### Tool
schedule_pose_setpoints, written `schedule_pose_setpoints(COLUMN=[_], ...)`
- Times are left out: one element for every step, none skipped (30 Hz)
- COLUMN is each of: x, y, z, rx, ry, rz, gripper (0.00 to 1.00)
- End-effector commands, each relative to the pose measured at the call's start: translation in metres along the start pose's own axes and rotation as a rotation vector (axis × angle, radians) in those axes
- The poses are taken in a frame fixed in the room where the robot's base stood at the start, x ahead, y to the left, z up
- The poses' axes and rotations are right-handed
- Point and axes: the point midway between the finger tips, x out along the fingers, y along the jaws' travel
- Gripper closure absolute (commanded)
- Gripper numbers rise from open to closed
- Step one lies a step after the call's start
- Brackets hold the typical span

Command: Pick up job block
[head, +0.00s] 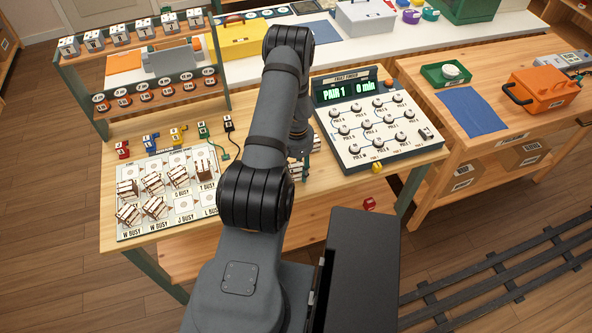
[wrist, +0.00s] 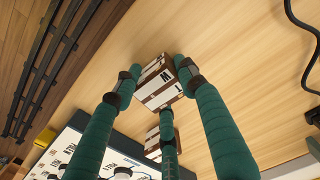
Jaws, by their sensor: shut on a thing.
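In the wrist view my gripper (wrist: 157,84) has its green fingers closed around a brown-and-white job block (wrist: 154,88) with black lettering. A second similar block (wrist: 153,146) shows just below it, partly behind a finger. In the head view my arm hides most of the gripper, and only bits of block (head: 297,171) show beside it. Several more job blocks (head: 152,182) sit on the white busy board (head: 184,216) at the left of the table. I cannot tell whether the held block is clear of the table.
The panel (head: 372,123) with a green "PAIR 1, 0 min" display stands right of my arm. Colored plugs with cables (head: 176,137) lie behind the board. A two-tier rack (head: 145,85) stands at back left. Bare wood (head: 262,250) shows at the table's front.

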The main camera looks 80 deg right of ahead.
Motion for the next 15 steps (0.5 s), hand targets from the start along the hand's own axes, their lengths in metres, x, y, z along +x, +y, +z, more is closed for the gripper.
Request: schedule_pose_setpoints(x=[0.0001,0.0001,0.0001,0.0001,0.0000,0.0000,0.0000,0.0000,0.0000,0.0000,-0.0002,-0.0006,-0.0012,-0.0021,-0.0036], y=[0.0000,0.0000,0.0000,0.0000,0.0001,0.0001,0.0001,0.0001,0.0001,0.0001,0.0001,0.0002,0.0003,0.0004,0.0006], z=[0.0002,0.0002,0.0002,0.0002,0.0001,0.0001,0.0001,0.0001,0.0001,0.0001,0.0001,-0.0001,-0.0003,-0.0006,-0.0009], rx=[0.000,0.000,0.000,0.000,0.000,0.000,0.000,0.000,0.000,0.000,0.000,0.000,0.000,0.000,0.000], ry=[0.000,0.000,0.000,0.000,0.000,0.000,0.000,0.000,0.000,0.000,0.000,0.000,0.001,0.001,0.002], rz=[0.000,0.000,0.000,0.000,0.000,0.000,0.000,0.000,0.000,0.000,0.000,0.000,0.000,0.001,0.001], gripper=[0.80,0.82,0.84,0.86,0.86,0.86,0.86,0.86,0.86,0.86,0.86,0.86,0.86,0.86,0.86])
